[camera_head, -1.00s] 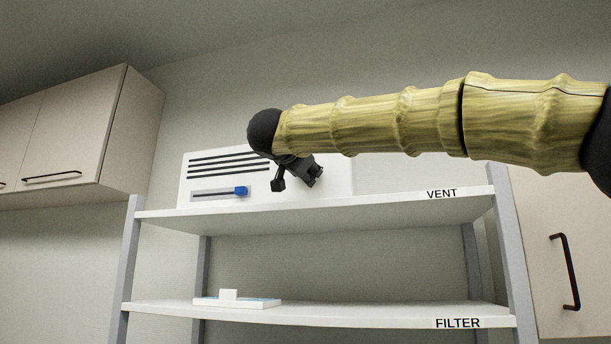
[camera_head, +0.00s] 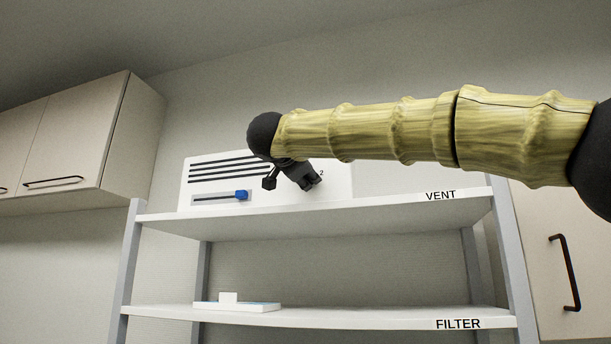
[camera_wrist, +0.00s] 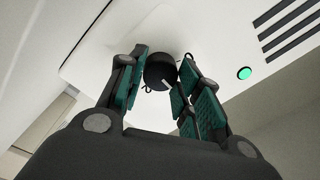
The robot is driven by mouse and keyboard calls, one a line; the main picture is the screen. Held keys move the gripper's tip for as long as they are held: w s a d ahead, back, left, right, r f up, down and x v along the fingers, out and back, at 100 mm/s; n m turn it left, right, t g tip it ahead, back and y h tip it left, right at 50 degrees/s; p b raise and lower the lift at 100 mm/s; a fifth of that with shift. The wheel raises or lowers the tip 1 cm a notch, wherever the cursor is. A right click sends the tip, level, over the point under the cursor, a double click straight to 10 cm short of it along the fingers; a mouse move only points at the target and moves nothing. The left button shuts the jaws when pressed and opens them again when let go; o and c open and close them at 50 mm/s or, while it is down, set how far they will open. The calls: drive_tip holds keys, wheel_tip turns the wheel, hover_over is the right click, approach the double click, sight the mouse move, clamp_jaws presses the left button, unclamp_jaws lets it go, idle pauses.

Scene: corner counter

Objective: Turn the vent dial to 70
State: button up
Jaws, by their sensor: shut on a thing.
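The vent unit (camera_head: 205,166) is a white box with dark slots on the top shelf. A small "2" mark shows just right of the gripper.
A blue slider (camera_head: 242,195) sits on the unit's front, left of my gripper. A green light (camera_wrist: 244,73) glows beside the slots. The lower shelf (camera_head: 370,316), labelled FILTER, holds a flat white piece (camera_head: 228,301). Wall cupboards (camera_head: 80,140) hang at left.

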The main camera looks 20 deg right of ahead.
drive_tip(key=shift+f, duration=0.1)
drive_tip(key=o, duration=1)
drive_tip(key=shift+s, duration=0.1)
drive_tip(key=v, duration=1.1)
drive_tip(key=shift+s+a, duration=0.25)
drive_tip(key=shift+s, duration=0.1)
